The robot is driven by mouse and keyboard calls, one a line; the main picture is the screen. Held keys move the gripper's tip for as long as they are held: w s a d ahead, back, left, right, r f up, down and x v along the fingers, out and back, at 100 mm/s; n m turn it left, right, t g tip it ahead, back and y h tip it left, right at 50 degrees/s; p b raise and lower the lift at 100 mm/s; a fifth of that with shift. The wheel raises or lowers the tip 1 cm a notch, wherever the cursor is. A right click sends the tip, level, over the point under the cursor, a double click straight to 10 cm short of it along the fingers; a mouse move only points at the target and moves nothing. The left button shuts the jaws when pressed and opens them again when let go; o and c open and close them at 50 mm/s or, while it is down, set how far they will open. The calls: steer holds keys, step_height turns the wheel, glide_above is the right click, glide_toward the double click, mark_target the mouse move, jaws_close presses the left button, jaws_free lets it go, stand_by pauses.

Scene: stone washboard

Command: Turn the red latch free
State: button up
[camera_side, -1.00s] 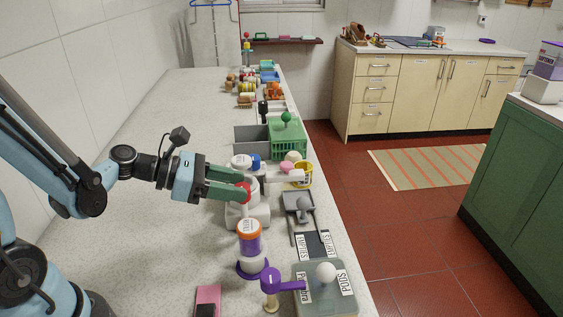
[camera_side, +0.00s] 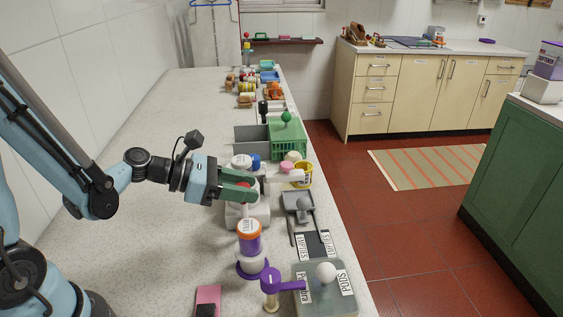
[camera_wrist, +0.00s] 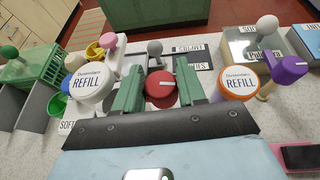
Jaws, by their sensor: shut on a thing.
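The red latch (camera_wrist: 161,88) is a round red knob with a white line on its top. In the wrist view it sits between the two green fingers of my gripper (camera_wrist: 159,84), which are shut on it. In the side view my gripper (camera_side: 247,187) is at the white fixture (camera_side: 250,215), and only a little red shows between the fingers. The lower part of the latch is hidden.
Another refill bottle (camera_wrist: 91,85) stands on the other side of the latch. A grey scoop-like tray (camera_side: 298,204) and a green basket (camera_side: 288,138) are nearby. The counter's left side is clear.

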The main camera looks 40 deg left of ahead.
steer(key=shift+m+g+h, duration=1.9)
steer(key=shift+m+g, duration=0.9)
steer(key=shift+m, duration=0.1)
steer(key=o, duration=0.7)
steer(key=v, duration=1.2)
steer(key=shift+a, duration=0.1)
